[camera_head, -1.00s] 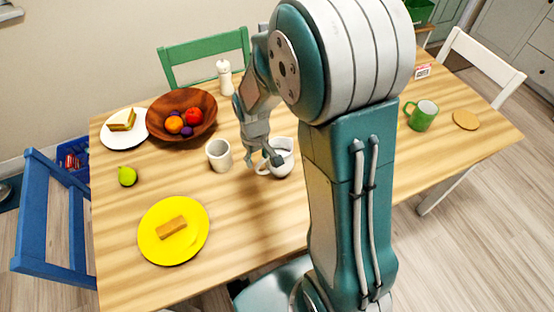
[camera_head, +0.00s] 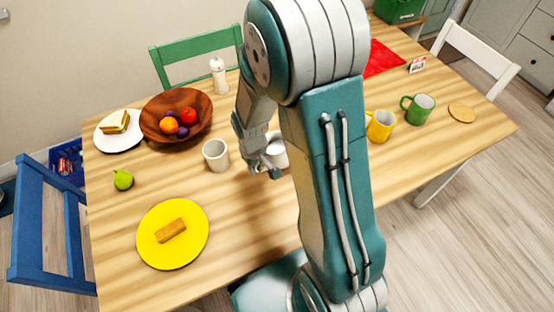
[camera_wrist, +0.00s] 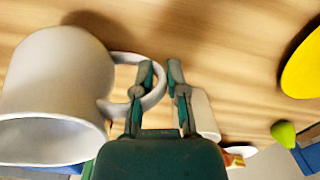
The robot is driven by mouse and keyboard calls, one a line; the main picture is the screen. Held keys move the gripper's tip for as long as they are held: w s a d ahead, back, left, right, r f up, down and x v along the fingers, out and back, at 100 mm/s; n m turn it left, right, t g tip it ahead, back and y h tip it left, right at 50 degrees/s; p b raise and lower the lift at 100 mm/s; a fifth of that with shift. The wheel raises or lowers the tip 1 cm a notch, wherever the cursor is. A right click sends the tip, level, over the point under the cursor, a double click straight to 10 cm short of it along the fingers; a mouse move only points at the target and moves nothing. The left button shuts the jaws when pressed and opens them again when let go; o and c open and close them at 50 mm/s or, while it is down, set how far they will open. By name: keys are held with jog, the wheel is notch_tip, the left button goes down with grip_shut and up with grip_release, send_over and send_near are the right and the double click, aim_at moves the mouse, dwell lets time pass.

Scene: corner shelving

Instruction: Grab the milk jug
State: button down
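The milk jug (camera_head: 278,148) appears as a white vessel with a loop handle on the wooden table, partly hidden by my arm in the head view. In the wrist view the jug (camera_wrist: 58,85) fills the left side, its rim facing the bottom of the picture. My gripper (camera_wrist: 162,75) is at its handle, with the outer part of the loop between the two fingers. The left finger overlaps the loop's opening. The fingers are apart, with a narrow gap; firm contact on both sides cannot be seen. The gripper (camera_head: 264,170) also shows in the head view beside the jug.
A whitish mug (camera_head: 216,155) stands close left of my gripper. A fruit bowl (camera_head: 155,128), white pepper mill (camera_head: 220,80) and yellow plate (camera_head: 150,245) are nearby. Yellow (camera_head: 380,127) and green (camera_head: 417,111) mugs stand right of my arm. The table front is clear.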

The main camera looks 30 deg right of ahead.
jog(key=shift+a, duration=0.15)
jog(key=shift+r, duration=0.1)
jog(key=shift+w+r, duration=0.1)
jog(key=shift+r, duration=0.5)
jog(key=s+d+r, duration=0.2)
jog(key=s+r, duration=0.4)
jog(key=s+d+r, duration=0.3)
jog(key=s+r, duration=0.2)
jog(key=s, duration=0.2)
jog(key=shift+d+r, duration=0.3)
jog(key=shift+r, duration=0.05)
dwell(0.3)
